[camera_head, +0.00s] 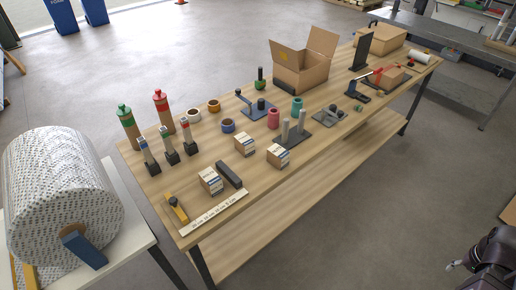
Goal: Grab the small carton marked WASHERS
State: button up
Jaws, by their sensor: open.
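Three small cartons with printed white and blue labels stand on the near half of the wooden workbench (215,140). One carton (210,181) is near the front left, one (245,145) is behind it to the right, and one (278,155) is by the front edge. The print is too small to read, so I cannot tell which is marked WASHERS. My gripper (453,266) is at the lower right, over the floor and well apart from the bench and the cartons. It is open and nothing shows in it.
A black block (229,174) lies between cartons. A ruler (213,214) and a yellow tool (175,208) lie at the near left corner. Bottles, tape rolls and a grey fixture (292,134) surround the cartons. An open box (302,68) stands farther back. Floor right of the bench is clear.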

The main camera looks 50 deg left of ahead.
aim_at(244, 144)
jog(key=z, duration=0.15)
jog(key=k, duration=1.3)
jog(key=u, duration=1.6)
jog(key=i, duration=1.1)
jog(key=z, duration=0.1)
